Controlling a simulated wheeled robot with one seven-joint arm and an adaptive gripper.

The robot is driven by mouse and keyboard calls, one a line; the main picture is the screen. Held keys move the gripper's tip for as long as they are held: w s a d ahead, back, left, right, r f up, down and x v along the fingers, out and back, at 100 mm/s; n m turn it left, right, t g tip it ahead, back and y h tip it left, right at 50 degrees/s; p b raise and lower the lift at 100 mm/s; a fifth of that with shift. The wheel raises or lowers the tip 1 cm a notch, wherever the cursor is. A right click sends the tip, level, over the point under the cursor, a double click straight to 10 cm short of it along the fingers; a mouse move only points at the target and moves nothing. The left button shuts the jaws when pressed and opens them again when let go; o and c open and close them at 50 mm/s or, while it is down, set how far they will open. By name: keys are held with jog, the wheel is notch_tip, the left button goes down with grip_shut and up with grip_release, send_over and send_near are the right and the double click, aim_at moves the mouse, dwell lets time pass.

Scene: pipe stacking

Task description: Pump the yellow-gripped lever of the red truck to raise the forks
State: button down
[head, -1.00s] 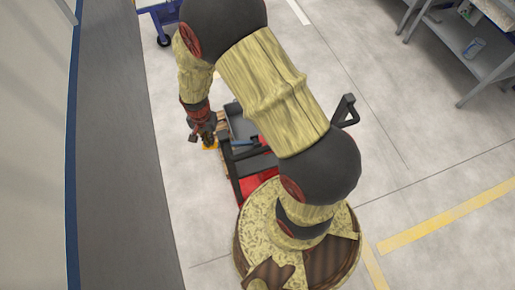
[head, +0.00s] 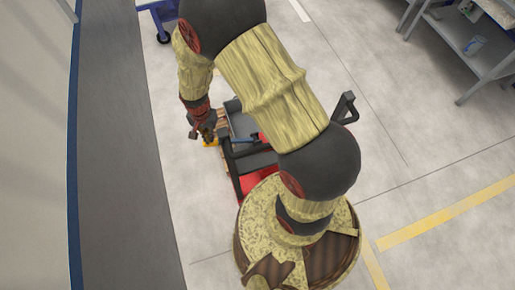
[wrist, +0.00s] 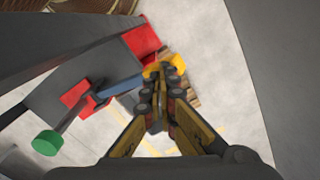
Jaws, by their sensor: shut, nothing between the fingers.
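The red truck (head: 258,182), with black and red parts, stands beside my base in the head view, partly hidden by my arm. My gripper (head: 206,137) points down at its left side, over a small yellow piece (head: 211,143) that looks like the lever's grip. In the wrist view my gripper (wrist: 163,80) is shut with its fingertips together, and the yellow grip (wrist: 178,62) shows just beyond and around the tips. I cannot tell whether they touch. A red part of the truck (wrist: 143,40) is just left of the grip. The forks cannot be made out clearly.
In the wrist view a green knob (wrist: 47,142) and a blue bar (wrist: 122,86) lie left of my fingers. A grey shelf (head: 470,45) stands at the upper right and a blue cart (head: 160,15) at the top. A wall is at the left; floor right of the truck is clear.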

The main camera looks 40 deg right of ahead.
notch_tip(320, 180, down, 11)
jog(key=b, duration=0.7)
notch_tip(320, 180, up, 14)
jog(key=p, duration=1.1)
jog(key=shift+f, duration=0.3)
notch_tip(320, 180, down, 13)
jog(key=b, duration=0.9)
notch_tip(320, 180, up, 13)
jog(key=p, duration=1)
